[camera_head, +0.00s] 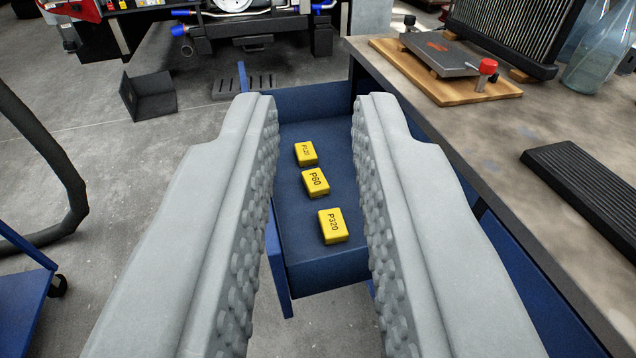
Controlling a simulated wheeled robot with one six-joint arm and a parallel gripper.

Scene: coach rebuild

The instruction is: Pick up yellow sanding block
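Three yellow sanding blocks lie in a row in an open blue drawer (300,272). The nearest block (333,227) is marked P320. The middle block (315,183) is marked P60. The farthest block (305,153) has a marking that is hard to read, perhaps P120. My gripper (317,108) is open, with its two grey studded fingers wide apart. The blocks show between the fingers, which look to be above the drawer. Nothing is held. The fingers hide parts of the drawer's left and right sides.
A workbench (520,190) stands to the right, bearing a wooden board (420,77), a black ribbed pad (590,185), a radiator-like panel (515,30) and a glass bottle (598,55). A dark hose (60,170) and blue cart (20,290) are at left. Open floor lies left of the drawer.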

